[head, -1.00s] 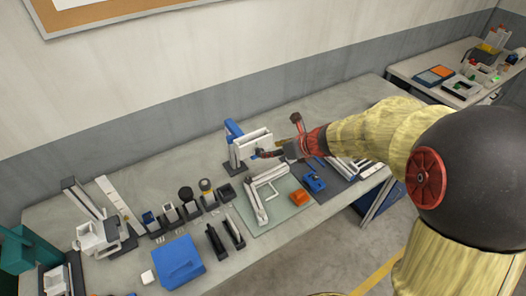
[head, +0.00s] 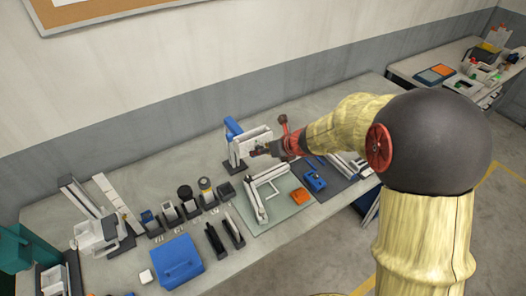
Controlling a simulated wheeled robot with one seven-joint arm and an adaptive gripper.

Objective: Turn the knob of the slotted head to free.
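A white head (head: 255,136) with a blue-topped upright (head: 233,129) stands at the back of the bench, in the middle of the head view. It appears to be the slotted head, but its slot and knob are too small to make out. My gripper (head: 255,152) is at the front of this head, close to its lower face. I cannot tell whether it touches it. The fingers are dark and small in the view, and their opening cannot be made out. Nothing can be seen held in them.
A white angled frame (head: 256,197) lies on a pale green mat (head: 283,213) in front of the head. An orange block (head: 300,197) and a blue device (head: 315,181) are to its right. Several dark holders stand to the left, behind a blue case (head: 177,262).

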